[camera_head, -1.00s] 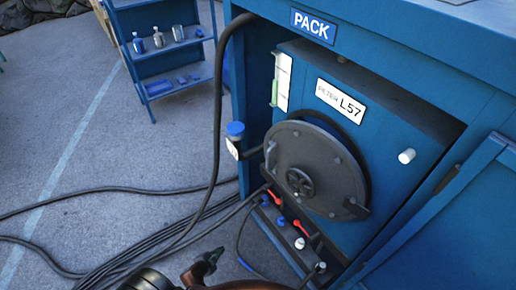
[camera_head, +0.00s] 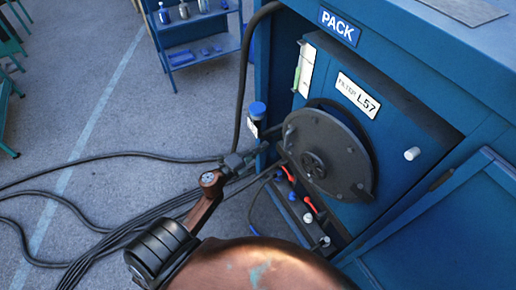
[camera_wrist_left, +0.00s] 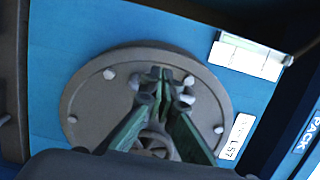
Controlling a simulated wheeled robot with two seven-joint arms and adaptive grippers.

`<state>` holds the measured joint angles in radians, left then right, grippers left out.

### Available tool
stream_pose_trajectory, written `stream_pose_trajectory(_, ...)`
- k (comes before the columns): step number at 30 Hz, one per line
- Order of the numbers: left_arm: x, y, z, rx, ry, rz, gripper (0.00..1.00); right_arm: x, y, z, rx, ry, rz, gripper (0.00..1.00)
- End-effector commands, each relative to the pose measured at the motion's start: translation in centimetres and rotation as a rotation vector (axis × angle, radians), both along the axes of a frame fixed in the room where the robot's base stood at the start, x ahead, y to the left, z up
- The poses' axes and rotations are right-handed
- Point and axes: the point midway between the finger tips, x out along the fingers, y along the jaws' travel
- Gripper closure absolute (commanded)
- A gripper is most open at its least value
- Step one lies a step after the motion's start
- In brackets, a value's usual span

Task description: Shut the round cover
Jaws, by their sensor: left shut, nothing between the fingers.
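The round cover (camera_head: 346,160) is a dark grey disc with a small handwheel (camera_head: 314,165) at its middle, on the front of the blue filter box marked L57. A dark band shows behind its upper right rim, so it seems to stand a little off the box; how far I cannot tell. My left gripper (camera_head: 240,162) is shut and empty, left of the cover in the head view, apparently apart from it. In the left wrist view its green-sided fingers (camera_wrist_left: 163,78) lie in front of the cover (camera_wrist_left: 90,102) and partly hide its handwheel. My right gripper is out of view.
A white knob (camera_head: 412,153) sticks out at right. An open blue cabinet door (camera_head: 450,235) is at lower right. Black cables (camera_head: 105,240) cross the floor.

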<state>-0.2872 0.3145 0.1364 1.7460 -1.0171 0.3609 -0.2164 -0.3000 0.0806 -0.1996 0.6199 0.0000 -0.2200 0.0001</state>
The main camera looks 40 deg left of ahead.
Motion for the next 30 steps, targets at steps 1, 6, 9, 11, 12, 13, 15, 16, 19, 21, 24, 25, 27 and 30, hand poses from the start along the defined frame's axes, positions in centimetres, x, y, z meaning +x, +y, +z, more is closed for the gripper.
stream_pose_trajectory(1, 1.2, -0.2, 0.3, -0.002, -0.003, 0.0, 1.0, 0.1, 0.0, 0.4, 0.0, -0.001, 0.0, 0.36)
stream_pose_trajectory(6, 4.6, -0.9, 0.2, -0.003, -0.001, 0.001, 1.0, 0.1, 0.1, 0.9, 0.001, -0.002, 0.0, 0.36)
stream_pose_trajectory(9, 6.3, -1.2, 0.2, -0.002, -0.001, 0.002, 1.0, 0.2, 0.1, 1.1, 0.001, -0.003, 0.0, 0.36)
stream_pose_trajectory(11, 7.1, -1.4, 0.2, -0.002, -0.001, 0.001, 1.0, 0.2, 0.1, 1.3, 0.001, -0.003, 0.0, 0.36)
stream_pose_trajectory(12, 7.5, -1.4, 0.1, -0.003, 0.001, 0.002, 1.0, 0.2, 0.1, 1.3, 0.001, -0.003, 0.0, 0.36)
stream_pose_trajectory(13, 7.8, -1.5, 0.1, -0.003, 0.0, 0.001, 1.0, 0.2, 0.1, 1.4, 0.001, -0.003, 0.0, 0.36)
stream_pose_trajectory(15, 8.4, -1.6, 0.0, -0.003, 0.001, 0.001, 1.0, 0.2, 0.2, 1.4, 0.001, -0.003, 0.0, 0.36)
stream_pose_trajectory(16, 8.5, -1.6, 0.0, -0.003, 0.001, 0.001, 1.0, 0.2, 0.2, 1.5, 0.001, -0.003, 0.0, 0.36)
stream_pose_trajectory(19, 8.8, -1.7, 0.0, -0.002, 0.001, 0.001, 1.0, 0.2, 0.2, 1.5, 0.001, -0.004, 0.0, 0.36)
stream_pose_trajectory(21, 8.9, -1.7, 0.0, -0.002, 0.001, 0.001, 1.0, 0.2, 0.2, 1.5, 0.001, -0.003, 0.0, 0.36)
stream_pose_trajectory(24, 8.9, -1.7, 0.0, -0.002, 0.001, 0.001, 1.0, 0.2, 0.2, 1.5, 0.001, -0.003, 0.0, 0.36)
stream_pose_trajectory(25, 8.9, -1.7, -0.1, -0.002, 0.001, 0.001, 1.0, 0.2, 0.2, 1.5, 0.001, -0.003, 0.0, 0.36)
stream_pose_trajectory(27, 8.9, -1.7, -0.1, -0.002, 0.001, 0.001, 1.0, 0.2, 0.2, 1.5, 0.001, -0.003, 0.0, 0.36)
stream_pose_trajectory(30, 9.0, -1.5, -0.1, -0.001, 0.001, -0.002, 1.0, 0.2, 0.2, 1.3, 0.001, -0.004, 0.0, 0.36)
